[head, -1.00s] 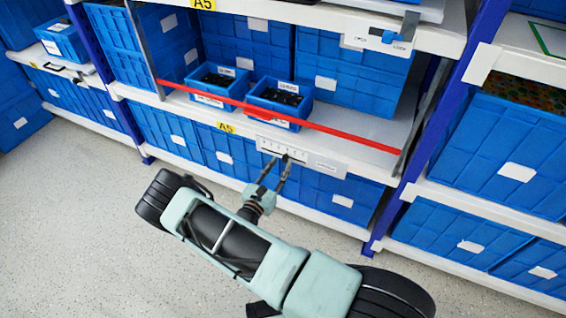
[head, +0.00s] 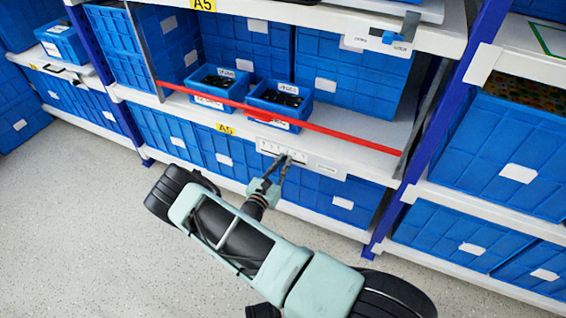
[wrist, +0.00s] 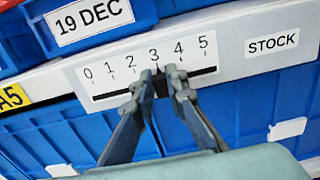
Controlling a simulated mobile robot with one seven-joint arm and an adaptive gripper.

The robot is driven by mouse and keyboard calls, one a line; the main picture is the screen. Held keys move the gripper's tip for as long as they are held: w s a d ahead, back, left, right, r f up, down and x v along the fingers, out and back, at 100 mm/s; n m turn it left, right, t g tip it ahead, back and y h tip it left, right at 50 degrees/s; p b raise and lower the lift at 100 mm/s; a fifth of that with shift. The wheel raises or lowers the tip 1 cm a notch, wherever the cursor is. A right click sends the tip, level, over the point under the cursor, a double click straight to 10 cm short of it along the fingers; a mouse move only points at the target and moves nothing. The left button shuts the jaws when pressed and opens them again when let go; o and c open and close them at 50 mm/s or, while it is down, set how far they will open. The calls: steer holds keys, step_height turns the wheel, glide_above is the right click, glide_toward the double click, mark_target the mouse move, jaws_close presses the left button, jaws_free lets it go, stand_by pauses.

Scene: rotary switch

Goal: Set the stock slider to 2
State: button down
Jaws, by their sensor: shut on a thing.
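The stock slider's white plate (wrist: 245,50) shows in the wrist view, with a scale from 0 to 5, a dark slot and a STOCK label (wrist: 272,44). The slider's dark knob (wrist: 160,86) stands in the slot at about the 3 mark. My gripper (wrist: 162,76) has one finger on each side of the knob and is shut on it. The fingers partly hide the knob and the slot. In the head view, my gripper (head: 281,160) reaches up to the same plate (head: 325,167) on the lower shelf's front edge.
A red bar (head: 340,133) runs across the shelf opening above the slider. Two small blue bins (head: 280,105) with dark parts stand behind it. Larger blue crates fill the rack above and below. The floor (head: 70,220) at left is clear.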

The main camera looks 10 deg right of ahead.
mark_target(279, 153)
steer(key=w+a, duration=0.1)
steer(key=a+b, duration=0.1)
steer(key=shift+w+a+b, duration=0.3)
steer(key=shift+w, duration=0.1)
steer(key=c, duration=1.9)
jaws_free()
steer(key=shift+c, duration=0.2)
steer(key=v, duration=1.2)
steer(key=shift+d, duration=0.1)
